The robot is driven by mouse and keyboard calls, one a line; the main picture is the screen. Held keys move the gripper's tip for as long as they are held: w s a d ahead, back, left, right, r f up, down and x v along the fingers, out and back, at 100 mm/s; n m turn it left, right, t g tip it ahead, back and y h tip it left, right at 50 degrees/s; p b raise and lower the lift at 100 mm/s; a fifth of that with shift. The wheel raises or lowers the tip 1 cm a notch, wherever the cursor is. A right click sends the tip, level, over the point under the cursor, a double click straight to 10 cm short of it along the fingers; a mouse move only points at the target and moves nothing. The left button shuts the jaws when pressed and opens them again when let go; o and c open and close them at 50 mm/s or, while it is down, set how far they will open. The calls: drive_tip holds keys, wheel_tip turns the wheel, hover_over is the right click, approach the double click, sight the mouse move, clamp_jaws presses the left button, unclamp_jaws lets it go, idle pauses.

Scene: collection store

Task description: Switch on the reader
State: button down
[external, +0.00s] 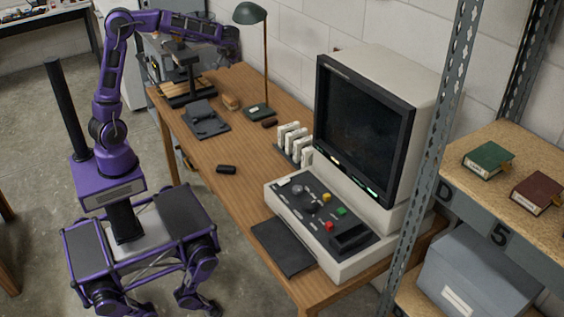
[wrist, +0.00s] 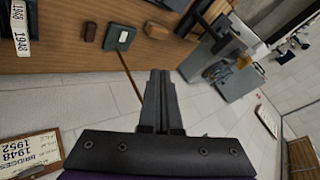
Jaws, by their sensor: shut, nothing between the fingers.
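The reader (external: 390,70) is a bulky cream cabinet on the right part of the wooden bench, with a large dark screen (external: 360,125) in a black frame. Small pale marks show along the lower frame. Its sloping control panel (external: 292,204) in front carries a grey knob, a dark knob and red, green and yellow buttons. My gripper (external: 234,48) is shut and empty at the far end of the bench, near the lamp and well away from the reader. In the wrist view, its two fingers (wrist: 161,98) are together. I cannot identify the reader there.
A green lamp (external: 250,14) stands near my gripper; its base (wrist: 119,38) shows in the wrist view. A dark stand (external: 185,65), upright labelled boxes (external: 291,138) and small items share the bench (external: 210,152). A metal shelf post (external: 432,140) rises at the reader's right.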

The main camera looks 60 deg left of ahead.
drive_tip(key=w+d+f+n+g+h, duration=0.1)
drive_tip(key=d+f+n+h, duration=0.2)
drive_tip(key=d, duration=0.7)
drive_tip(key=w+d+f+n+h, duration=0.15)
drive_tip(key=d+f+n, duration=0.3)
drive_tip(key=d, duration=0.55)
drive_tip(key=n+h, duration=0.4)
drive_tip(key=n, duration=0.2)
hover_over(287, 180)
drive_tip(key=s, duration=0.2)
wheel_tip(287, 180, down, 4)
drive_tip(key=shift+s+d+f+p, duration=0.1)
drive_tip(key=shift+s+f+p, duration=0.1)
drive_tip(key=shift+p, duration=0.1)
drive_tip(key=f, duration=0.4)
drive_tip(key=w+f, duration=0.1)
drive_tip(key=f, duration=0.4)
drive_tip(key=w+f+b, duration=0.1)
drive_tip(key=f, duration=0.3)
drive_tip(key=shift+f, duration=0.4)
